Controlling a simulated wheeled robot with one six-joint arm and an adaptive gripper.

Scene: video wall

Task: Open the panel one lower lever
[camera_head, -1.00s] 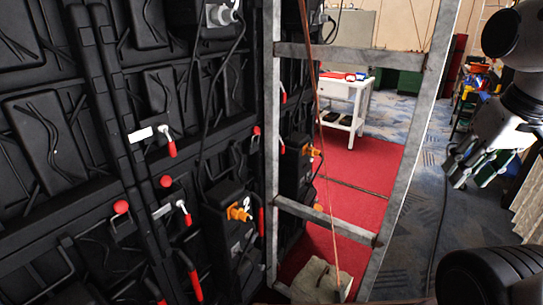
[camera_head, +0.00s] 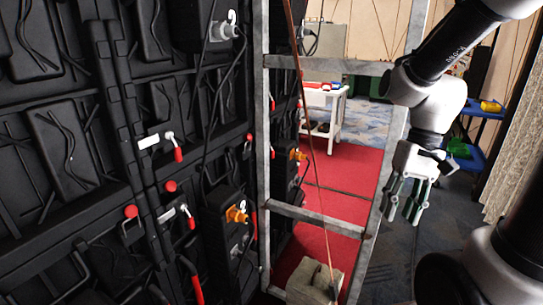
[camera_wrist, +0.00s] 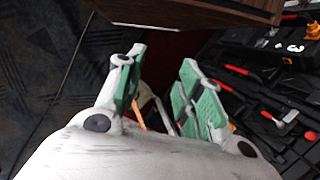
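The black video wall panels (camera_head: 75,150) fill the left of the head view. An upper red-handled lever (camera_head: 178,152) hangs beside a white label, and a lower red-handled lever (camera_head: 188,217) hangs beneath it. I cannot tell which is the panel one lower lever. A red-handled lever (camera_wrist: 287,117) also shows at the right of the wrist view. My gripper (camera_head: 405,208) is to the right of the metal frame, well apart from the levers. Its green-padded fingers are spread and empty, as the wrist view (camera_wrist: 158,80) also shows.
A grey metal frame (camera_head: 315,212) stands between the wall and my arm, with a cable through it. A beige sandbag-like block (camera_head: 312,280) sits at its foot. A white table (camera_head: 337,115) and blue shelf cart (camera_head: 480,110) stand behind. Red carpet lies beyond the frame.

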